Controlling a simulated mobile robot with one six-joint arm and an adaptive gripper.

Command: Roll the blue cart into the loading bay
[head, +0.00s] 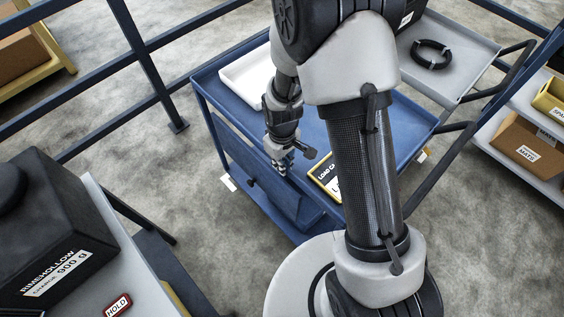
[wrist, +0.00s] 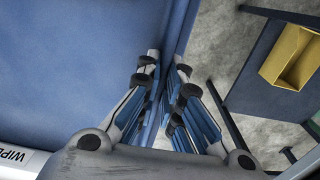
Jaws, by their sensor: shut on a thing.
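The blue cart (head: 309,128) stands in the middle of the head view, partly hidden behind my arm. My gripper (head: 283,168) is at the near rim of the cart's top. In the wrist view my gripper (wrist: 167,70) has its fingers on either side of the rim of the blue cart (wrist: 85,60), shut on it.
Blue railings (head: 145,50) run behind and left. A grey trolley (head: 468,60) with a black ring stands close at the cart's far right. A shelf with cartons (head: 520,145) is at right. A bench with a black box (head: 55,225) is at near left. Floor left of the cart is clear.

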